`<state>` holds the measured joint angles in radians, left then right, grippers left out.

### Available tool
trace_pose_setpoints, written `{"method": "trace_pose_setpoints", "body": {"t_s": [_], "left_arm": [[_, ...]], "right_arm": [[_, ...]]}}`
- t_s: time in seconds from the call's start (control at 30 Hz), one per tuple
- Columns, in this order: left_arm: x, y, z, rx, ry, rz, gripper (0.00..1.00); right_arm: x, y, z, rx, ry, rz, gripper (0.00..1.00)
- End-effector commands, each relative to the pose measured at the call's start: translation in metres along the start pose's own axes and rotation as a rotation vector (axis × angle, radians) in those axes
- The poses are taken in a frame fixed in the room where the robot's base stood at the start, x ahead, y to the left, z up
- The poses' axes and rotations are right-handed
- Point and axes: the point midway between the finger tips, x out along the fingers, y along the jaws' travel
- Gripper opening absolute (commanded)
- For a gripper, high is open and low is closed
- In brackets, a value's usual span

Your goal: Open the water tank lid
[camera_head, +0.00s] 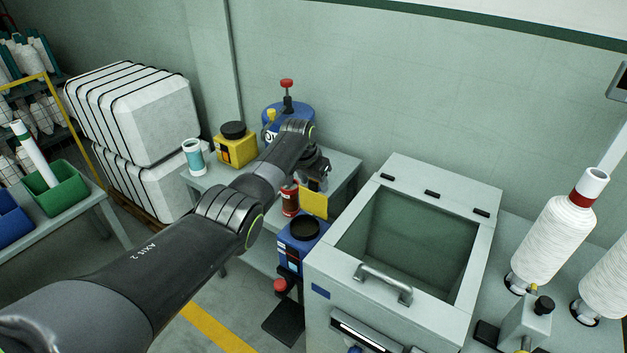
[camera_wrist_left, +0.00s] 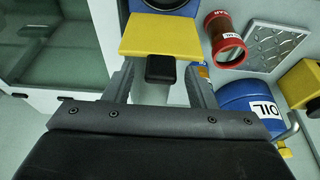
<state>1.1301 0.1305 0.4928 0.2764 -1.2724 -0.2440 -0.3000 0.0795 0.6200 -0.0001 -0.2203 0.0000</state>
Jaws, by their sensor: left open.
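My left gripper (camera_head: 318,178) is just behind and above the lid and is open. In the left wrist view the yellow lid (camera_wrist_left: 160,30) lies ahead of the open fingers, with a black tab (camera_wrist_left: 160,68) between them. I cannot tell if the fingers touch it. Part of the tank is beyond the lid there. My right gripper is not in view.
The grey machine (camera_head: 400,265) with its glass-like top panel stands right of the tank. A red-capped jar (camera_head: 290,200), a yellow can (camera_head: 235,148) and a blue oil drum (camera_head: 275,115) are on the grey side table. White thread cones (camera_head: 560,235) stand at the right.

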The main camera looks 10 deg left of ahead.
Motion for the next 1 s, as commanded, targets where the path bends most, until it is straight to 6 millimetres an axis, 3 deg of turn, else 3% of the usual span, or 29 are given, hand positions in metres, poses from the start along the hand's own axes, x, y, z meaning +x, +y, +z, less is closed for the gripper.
{"method": "trace_pose_setpoints", "body": {"t_s": [0.2,0.47,0.77,1.0], "left_arm": [[-0.005,0.0,0.001,0.0,-0.003,0.001,0.51],[-0.03,0.0,0.0,0.001,0.0,0.0,0.51],[-0.073,-0.001,0.0,0.0,0.002,-0.002,0.51],[-0.122,-0.001,-0.001,0.001,0.005,-0.003,0.51]], "right_arm": [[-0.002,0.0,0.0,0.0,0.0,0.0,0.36],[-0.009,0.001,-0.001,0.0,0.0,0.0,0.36],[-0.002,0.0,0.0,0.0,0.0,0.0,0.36],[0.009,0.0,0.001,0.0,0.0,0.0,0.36]]}}
